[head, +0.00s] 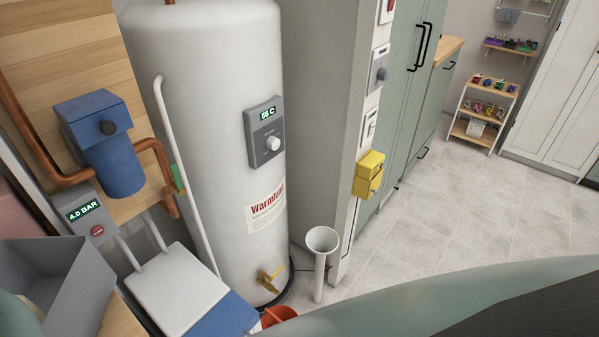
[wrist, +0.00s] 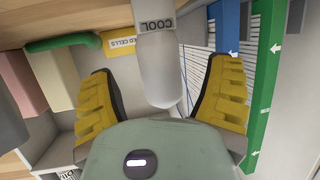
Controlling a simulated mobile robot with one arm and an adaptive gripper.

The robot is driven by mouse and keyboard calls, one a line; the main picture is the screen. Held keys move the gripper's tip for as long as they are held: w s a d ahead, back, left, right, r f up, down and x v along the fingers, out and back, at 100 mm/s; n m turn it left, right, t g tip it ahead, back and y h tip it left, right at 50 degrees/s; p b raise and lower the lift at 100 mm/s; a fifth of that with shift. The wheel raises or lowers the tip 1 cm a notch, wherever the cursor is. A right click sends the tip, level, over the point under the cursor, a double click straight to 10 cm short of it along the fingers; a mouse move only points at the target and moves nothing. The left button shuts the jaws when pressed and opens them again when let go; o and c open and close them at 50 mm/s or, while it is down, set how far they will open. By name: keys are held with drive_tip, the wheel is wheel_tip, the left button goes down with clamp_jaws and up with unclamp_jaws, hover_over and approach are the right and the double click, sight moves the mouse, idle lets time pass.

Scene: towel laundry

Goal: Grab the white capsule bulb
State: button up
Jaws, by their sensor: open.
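The white capsule bulb (wrist: 160,75) shows in the middle of the wrist view, a smooth pale capsule with a rounded end pointing toward my gripper. Its other end meets a white collar marked "COOL" at the top of the picture. My gripper (wrist: 163,95) is open, with one yellow ridged finger left of the bulb and the other right of it. Gaps show between the bulb and both fingers. The grey-green palm lies below the bulb's rounded end. I cannot make out the bulb or my fingers in the head view.
In the wrist view, a green bar (wrist: 65,43) and a yellow label (wrist: 117,44) lie left of the bulb; blue (wrist: 230,28) and green (wrist: 264,85) strips stand at right. The head view shows a white tank (head: 215,110), a funnel-topped pipe (head: 321,242) and open tiled floor (head: 450,220).

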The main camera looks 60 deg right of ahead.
drive_tip(key=shift+x, duration=1.3)
drive_tip(key=c, duration=1.3)
drive_tip(key=shift+r, duration=0.15)
